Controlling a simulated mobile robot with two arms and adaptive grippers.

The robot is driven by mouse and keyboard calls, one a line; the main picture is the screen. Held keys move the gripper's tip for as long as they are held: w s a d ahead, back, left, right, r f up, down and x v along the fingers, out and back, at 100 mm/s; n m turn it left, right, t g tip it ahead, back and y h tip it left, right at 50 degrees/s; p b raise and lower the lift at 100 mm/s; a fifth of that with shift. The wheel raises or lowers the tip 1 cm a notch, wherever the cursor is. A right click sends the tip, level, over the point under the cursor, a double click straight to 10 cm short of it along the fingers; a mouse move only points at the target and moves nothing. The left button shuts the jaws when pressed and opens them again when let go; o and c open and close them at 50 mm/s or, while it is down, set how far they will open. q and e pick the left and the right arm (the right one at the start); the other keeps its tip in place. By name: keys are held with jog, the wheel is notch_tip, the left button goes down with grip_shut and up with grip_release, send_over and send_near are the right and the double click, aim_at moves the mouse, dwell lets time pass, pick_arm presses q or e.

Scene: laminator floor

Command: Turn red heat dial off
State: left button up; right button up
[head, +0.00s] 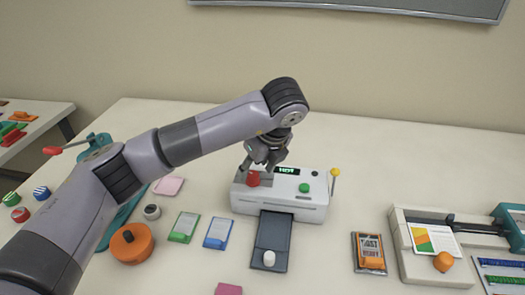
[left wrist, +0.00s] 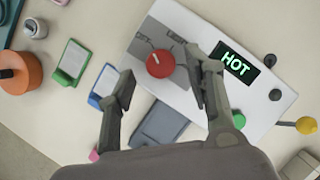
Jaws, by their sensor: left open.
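The red heat dial (left wrist: 160,64) sits on top of the white laminator (head: 280,205). A thin line marks the dial's top, with small lettering beside it. The laminator's display (left wrist: 236,64) reads HOT in green. My left gripper (left wrist: 162,88) is open above the dial. In the left wrist view its fingers are spread to either side, with the dial between and slightly beyond the tips. In the head view the left gripper (head: 264,166) hangs just above the red dial (head: 253,179); whether it touches cannot be told. My right gripper is not in view.
A green button (head: 304,188) and a yellow-knobbed lever (head: 335,173) are at the laminator's right. A dark tray (head: 272,228) extends in front. Cards and an orange round container (head: 131,244) lie left; a paper trimmer (head: 436,250) stands right.

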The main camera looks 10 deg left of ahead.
pick_arm(q)
jog(key=v, duration=0.9)
jog(key=shift+s+r, duration=0.15)
jog(key=shift+r, duration=0.05)
